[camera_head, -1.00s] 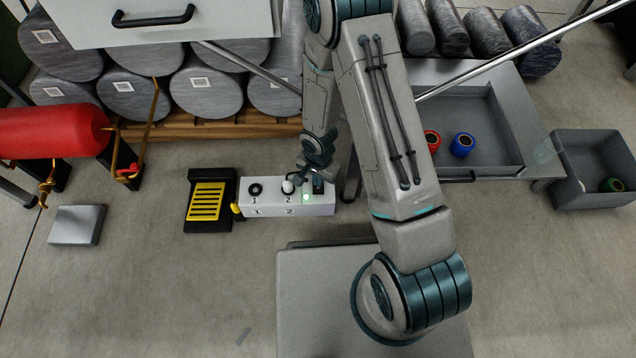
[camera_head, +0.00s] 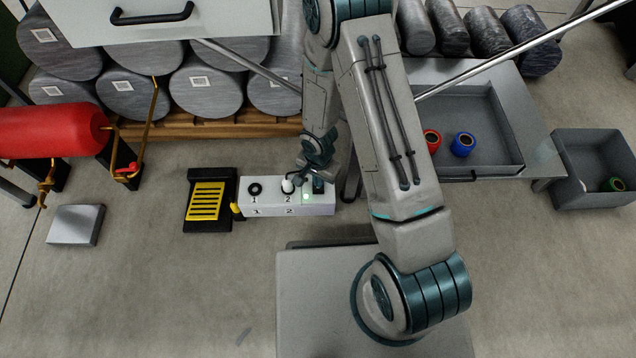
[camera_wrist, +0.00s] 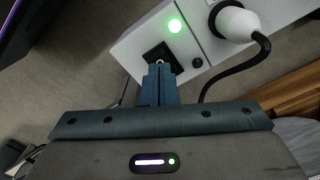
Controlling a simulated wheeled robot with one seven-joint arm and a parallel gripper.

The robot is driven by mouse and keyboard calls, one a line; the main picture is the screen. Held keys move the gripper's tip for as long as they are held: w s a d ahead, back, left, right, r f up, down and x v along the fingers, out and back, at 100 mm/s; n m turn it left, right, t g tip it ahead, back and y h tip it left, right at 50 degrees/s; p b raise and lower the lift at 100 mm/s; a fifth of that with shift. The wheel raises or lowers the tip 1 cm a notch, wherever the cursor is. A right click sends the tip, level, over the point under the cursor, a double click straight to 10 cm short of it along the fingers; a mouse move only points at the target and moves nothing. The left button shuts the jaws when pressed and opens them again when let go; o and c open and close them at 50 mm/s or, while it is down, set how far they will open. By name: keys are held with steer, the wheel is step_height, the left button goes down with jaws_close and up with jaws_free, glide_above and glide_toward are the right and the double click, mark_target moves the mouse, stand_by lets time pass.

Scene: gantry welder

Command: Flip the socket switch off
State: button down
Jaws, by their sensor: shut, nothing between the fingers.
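The white socket box (camera_head: 262,208) lies on the floor, with outlets marked 1 and 2 on its top. A white plug (camera_head: 288,187) with a black cable sits in outlet 2; the plug (camera_wrist: 236,20) also shows in the wrist view. A green light (camera_wrist: 175,25) glows at the end of the box; it shows in the head view too (camera_head: 306,196). The black switch (camera_wrist: 158,53) is beside the light, partly hidden by my fingers. My gripper (camera_wrist: 160,72) is shut and empty, its fingertips at the switch; I cannot tell whether they touch it.
A black and yellow pedal (camera_head: 207,201) lies left of the box. Grey cylinders (camera_head: 207,88) are stacked behind on a wooden pallet (camera_head: 215,126). A grey bin (camera_head: 590,150) is at the right.

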steer(key=shift+f+b, duration=0.75)
steer(key=shift+f, duration=0.15)
steer(key=shift+r+p, duration=2.6)
steer(key=shift+r, duration=1)
